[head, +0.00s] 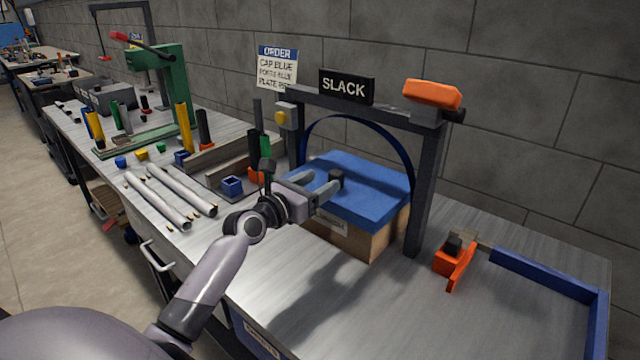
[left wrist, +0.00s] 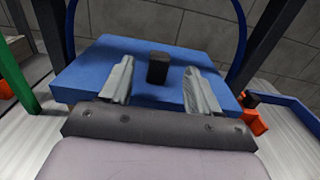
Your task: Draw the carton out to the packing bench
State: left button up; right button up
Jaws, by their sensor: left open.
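The carton (head: 375,238) is a brown cardboard box with a label on its front, standing on the metal bench under a dark frame. A blue lid or plate (head: 370,190) lies on top of it, with a small black knob. The blue top fills the middle of the left wrist view (left wrist: 90,75), and the black knob (left wrist: 158,68) stands between my fingers there. My left gripper (head: 332,184) is open at the blue top, its two fingers on either side of the knob and apart from it. My right gripper is not in view.
The dark frame (head: 428,190) carries a SLACK sign (head: 346,87), an orange block (head: 432,94) and a blue strap loop (head: 404,145). An orange clamp (head: 455,262) and blue rail (head: 545,272) stand at right. Grey tubes (head: 160,198) lie at left. The front right benchtop is bare.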

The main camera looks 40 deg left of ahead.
aim_at(332, 175)
pick_arm(q)
jog(key=shift+w+d+b, duration=0.15)
jog(key=shift+w+b, duration=0.05)
jog(key=shift+w, duration=1.3)
jog(key=shift+w+d+b, duration=0.1)
jog(key=shift+w+b, duration=0.1)
jog(key=shift+w, duration=1.3)
jog(key=c, duration=1.1)
jog(key=shift+s+p, duration=1)
jog(key=shift+s, duration=0.35)
jog(key=s, duration=0.7)
jog(key=s+a+p, duration=0.1)
jog(key=s, duration=1.3)
jog(key=shift+s+a+p, duration=0.15)
jog(key=shift+a+p, duration=0.15)
jog(key=shift+a, duration=0.1)
